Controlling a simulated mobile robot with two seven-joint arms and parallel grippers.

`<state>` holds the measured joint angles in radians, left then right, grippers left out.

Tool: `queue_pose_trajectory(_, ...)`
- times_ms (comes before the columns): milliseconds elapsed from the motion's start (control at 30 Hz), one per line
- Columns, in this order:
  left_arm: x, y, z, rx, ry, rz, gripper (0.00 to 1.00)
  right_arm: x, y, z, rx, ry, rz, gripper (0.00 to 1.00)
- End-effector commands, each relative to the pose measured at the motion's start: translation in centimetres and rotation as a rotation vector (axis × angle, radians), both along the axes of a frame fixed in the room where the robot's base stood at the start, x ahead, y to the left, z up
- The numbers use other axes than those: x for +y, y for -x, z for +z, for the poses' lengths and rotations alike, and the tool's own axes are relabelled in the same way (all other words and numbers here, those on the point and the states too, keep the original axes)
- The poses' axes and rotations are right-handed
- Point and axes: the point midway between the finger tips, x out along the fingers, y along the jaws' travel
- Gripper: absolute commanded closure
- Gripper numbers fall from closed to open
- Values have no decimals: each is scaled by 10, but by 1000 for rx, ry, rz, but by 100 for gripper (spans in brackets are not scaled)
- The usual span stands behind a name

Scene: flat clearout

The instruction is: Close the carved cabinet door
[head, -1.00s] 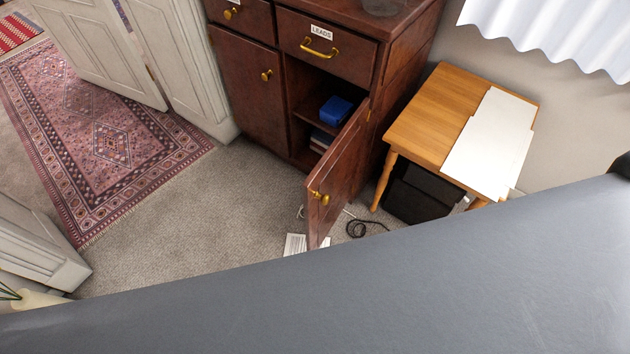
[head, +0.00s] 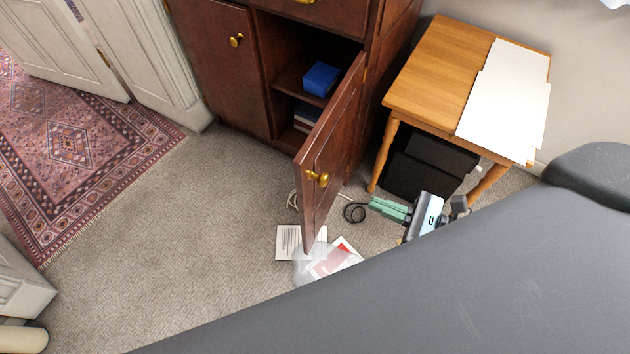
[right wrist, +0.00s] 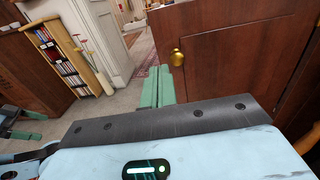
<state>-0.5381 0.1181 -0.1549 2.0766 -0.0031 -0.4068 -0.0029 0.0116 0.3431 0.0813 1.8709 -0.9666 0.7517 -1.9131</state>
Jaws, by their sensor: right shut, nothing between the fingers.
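The cabinet door (head: 335,150) is dark red-brown wood with a brass knob (head: 322,179). It stands wide open, swung out from the right side of the cabinet's lower compartment. In the right wrist view the door (right wrist: 235,50) fills the upper right, its knob left of its middle. My right gripper (head: 374,204), with green fingers, is low to the right of the door, on its knob side. It is shut, empty and apart from the door in the head view. Its fingers (right wrist: 158,88) point toward the door's free edge. Green finger-like parts at the right wrist view's left edge may be my left gripper (right wrist: 24,124).
The open compartment holds a blue box (head: 321,79) and books. A wooden side table (head: 430,70) with black boxes (head: 430,165) beneath stands right of the door. Carpet to the left is clear.

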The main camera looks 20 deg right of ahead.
Motion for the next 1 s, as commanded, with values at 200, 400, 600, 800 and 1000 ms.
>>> queue_pose_trajectory(200, 0, -1, 1, -2, 0, -2, 0, 1, -2, 1, -8, 9, 4, 100)
queue_pose_trajectory(400, 0, -3, 5, -9, 2, -1, 0, 16, -17, 2, -9, 4, 3, 100)
queue_pose_trajectory(600, -1, -3, 12, -14, 3, 1, 0, 40, -44, 3, -9, 4, 3, 100)
queue_pose_trajectory(800, -2, 0, 16, -9, 6, 6, 0, 66, -72, 3, -8, 2, 2, 100)
queue_pose_trajectory(1000, -3, 1, 20, -8, 8, 9, 0, 86, -92, 2, -6, 2, 2, 100)
